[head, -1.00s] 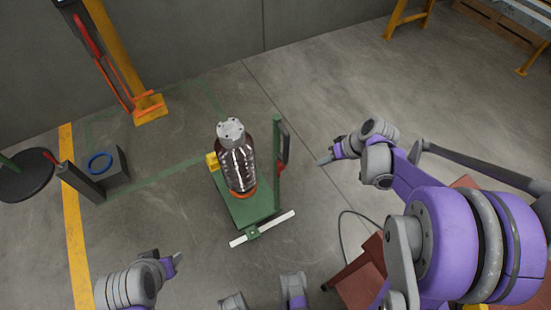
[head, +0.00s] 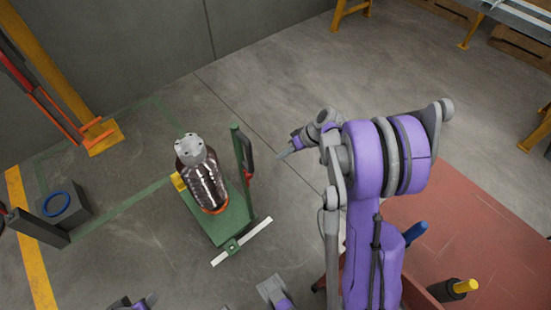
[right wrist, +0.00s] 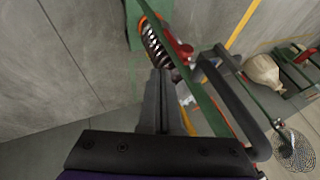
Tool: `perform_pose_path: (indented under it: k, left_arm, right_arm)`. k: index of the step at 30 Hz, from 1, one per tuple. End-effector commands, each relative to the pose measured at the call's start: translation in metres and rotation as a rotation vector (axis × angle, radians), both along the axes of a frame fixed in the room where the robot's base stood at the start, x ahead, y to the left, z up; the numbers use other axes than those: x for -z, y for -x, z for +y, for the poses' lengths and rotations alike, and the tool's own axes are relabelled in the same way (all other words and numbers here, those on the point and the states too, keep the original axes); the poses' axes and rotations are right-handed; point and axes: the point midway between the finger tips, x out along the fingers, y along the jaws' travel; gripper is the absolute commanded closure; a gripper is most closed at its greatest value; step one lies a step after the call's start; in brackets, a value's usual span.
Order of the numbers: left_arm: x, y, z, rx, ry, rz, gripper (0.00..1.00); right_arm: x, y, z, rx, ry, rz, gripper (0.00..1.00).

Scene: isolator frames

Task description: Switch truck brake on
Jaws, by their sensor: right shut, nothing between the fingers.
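The truck is a green platform cart (head: 228,224) carrying a dark ribbed bottle-like container (head: 205,182) with a grey cap. A green upright post (head: 240,165) stands at its right side, with a dark and red part (head: 247,155) on it. A white bar (head: 242,242) lies across its near end. My right gripper (head: 281,156) is shut and empty, right of the post and apart from it. In the right wrist view, the shut fingers (right wrist: 157,100) appear beside the green post and a dark handle loop (right wrist: 245,105). Only a small part of my left gripper (head: 148,300) shows at the bottom edge.
A grey box with a blue ring (head: 55,203) stands at the left near a yellow floor line (head: 30,240). A yellow post (head: 50,70) with an orange base is at the back left. A reddish mat (head: 470,215) lies at the right. The floor behind the cart is clear.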

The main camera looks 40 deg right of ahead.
Motion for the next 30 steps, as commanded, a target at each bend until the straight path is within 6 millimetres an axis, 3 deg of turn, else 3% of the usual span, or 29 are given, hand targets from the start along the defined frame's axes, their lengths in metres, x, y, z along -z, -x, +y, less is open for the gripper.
perform_pose_path:
  k: [12, 19, 30]
  left_arm:
    - [0.019, 0.000, 0.000, 0.000, 0.000, 0.006, 0.50]
    - [0.019, 0.000, 0.000, 0.000, 0.000, 0.007, 0.50]
    - [0.019, 0.000, 0.000, 0.000, 0.000, 0.007, 0.50]
  right_arm:
    - [0.072, -0.035, 0.038, -0.003, -0.001, 0.001, 1.00]
    - [0.073, -0.036, 0.067, -0.002, 0.000, 0.000, 1.00]
    - [0.073, -0.037, 0.073, 0.000, 0.000, 0.000, 1.00]
